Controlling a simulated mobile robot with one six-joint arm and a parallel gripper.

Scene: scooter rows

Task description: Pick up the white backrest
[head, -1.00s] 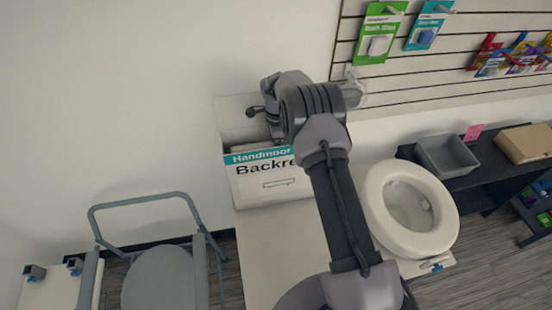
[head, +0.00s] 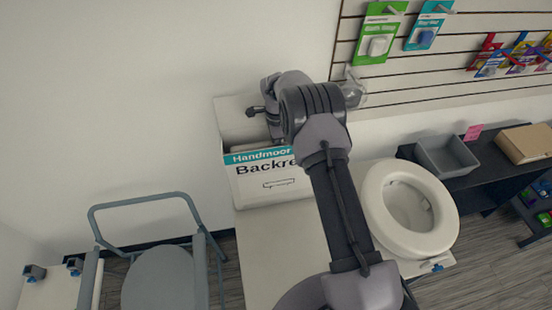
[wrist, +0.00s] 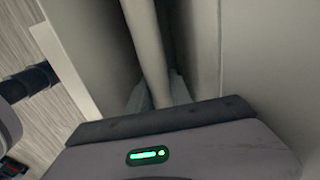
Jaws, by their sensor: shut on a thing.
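A white box (head: 245,188) with a teal stripe reading "Handmoor" and the partly hidden word "Backre…" stands on a white surface below the wall in the head view. A pale upright block shape (head: 238,117) shows behind its label. My gripper (wrist: 158,95) is shut on a thin off-white panel edge in the wrist view, which I take as the white backrest (wrist: 148,45); a grey fingertip lies on each side of it. In the head view my wrist hangs over the box's right part, and my fingers are hidden.
A white toilet seat unit (head: 380,200) stands right of my arm. A grey bin (head: 447,157) and a cardboard box (head: 525,143) sit on a dark shelf. A grey framed commode chair (head: 158,275) is at lower left. Packages hang on the slatted wall (head: 440,65).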

